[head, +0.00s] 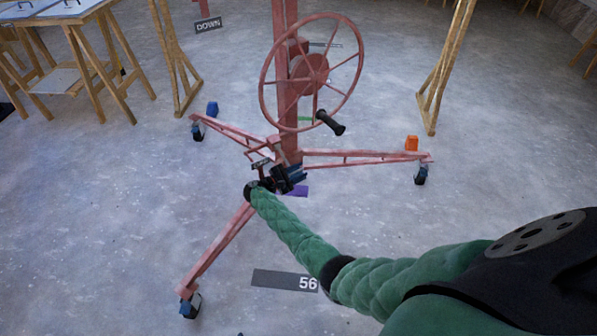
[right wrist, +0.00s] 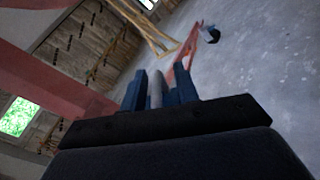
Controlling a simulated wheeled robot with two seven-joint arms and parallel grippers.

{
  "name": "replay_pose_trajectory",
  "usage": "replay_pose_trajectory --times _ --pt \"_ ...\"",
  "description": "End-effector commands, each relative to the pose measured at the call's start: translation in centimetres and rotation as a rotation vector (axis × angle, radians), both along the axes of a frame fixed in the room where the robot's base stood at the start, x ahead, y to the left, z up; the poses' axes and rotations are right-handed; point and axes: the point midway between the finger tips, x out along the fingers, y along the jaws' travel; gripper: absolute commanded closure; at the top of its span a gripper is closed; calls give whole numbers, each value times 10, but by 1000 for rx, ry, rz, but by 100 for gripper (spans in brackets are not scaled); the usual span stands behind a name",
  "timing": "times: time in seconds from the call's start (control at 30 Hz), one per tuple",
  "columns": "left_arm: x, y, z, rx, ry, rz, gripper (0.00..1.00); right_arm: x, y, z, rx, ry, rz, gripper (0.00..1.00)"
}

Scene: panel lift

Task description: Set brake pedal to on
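The red panel lift stands on the floor, with its mast (head: 285,85), handwheel (head: 310,75) and spreading legs (head: 355,157) in the head view. My right gripper (head: 297,176) is low at the foot of the mast, over the junction of the legs. The right wrist view shows its two blue fingers (right wrist: 160,90) apart, with a grey rod-like piece (right wrist: 155,88) between them. I cannot tell whether they press on it. Small parts show beside the gripper, but I cannot make out the brake pedal or its setting. My left gripper is not in view.
A black floor label "56" (head: 285,280) lies near the front leg. Wooden trestles (head: 95,60) stand at the left, and wooden frames (head: 447,70) stand behind at the right. The handwheel's black handle (head: 330,122) hangs above my gripper. Open floor surrounds the legs.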

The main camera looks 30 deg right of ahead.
Motion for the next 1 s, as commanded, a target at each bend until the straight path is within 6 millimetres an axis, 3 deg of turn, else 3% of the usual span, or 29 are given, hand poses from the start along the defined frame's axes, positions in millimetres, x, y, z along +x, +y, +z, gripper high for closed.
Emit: replay_pose_trajectory --times 0.33,0.8,1.0 --pt "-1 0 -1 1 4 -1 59 0 7 1 -1 0 -1 69" --pt "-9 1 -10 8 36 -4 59 -6 71 1 0 0 1 69" --pt "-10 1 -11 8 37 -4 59 -7 79 1 -1 0 1 69"
